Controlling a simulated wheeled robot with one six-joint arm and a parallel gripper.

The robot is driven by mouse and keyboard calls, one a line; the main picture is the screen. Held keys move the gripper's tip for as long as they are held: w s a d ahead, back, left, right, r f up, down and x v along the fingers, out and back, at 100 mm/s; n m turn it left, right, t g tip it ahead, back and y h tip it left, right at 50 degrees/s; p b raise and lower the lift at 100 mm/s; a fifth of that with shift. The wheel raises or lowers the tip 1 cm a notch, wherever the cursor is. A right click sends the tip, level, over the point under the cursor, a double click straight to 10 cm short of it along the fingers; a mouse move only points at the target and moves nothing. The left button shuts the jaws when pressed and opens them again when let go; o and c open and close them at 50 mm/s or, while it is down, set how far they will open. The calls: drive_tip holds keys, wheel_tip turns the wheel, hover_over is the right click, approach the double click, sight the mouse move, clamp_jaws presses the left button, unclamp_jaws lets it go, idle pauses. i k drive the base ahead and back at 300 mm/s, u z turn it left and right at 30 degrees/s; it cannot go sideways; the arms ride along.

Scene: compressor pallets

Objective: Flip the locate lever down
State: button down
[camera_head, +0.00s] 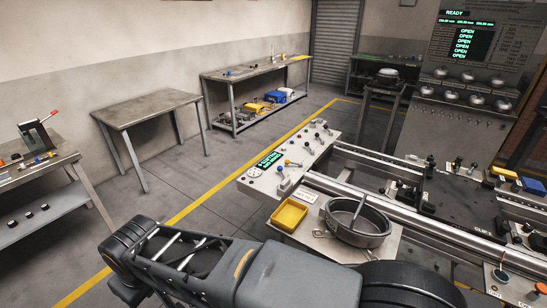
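A grey control panel (249,184) stands at the centre, with a green-lit display (271,159) on its face. Several small levers with ball knobs sit on it. My dark arm links fill the bottom of the view. My gripper is not seen.
A yellow tray (289,215) and a round metal pan (357,224) sit in front of the panel. Metal rails (411,220) run to the right. A tall machine with a READY screen (474,45) stands behind. Workbenches line the left wall; grey floor with yellow lines (192,207) lies clear between.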

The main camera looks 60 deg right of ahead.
sight(286, 162)
drive_tip(key=z, duration=0.7)
drive_tip(key=i, duration=1.15)
drive_tip(key=z, duration=1.3)
drive_tip(key=i, duration=0.45)
drive_tip(key=z, duration=0.4)
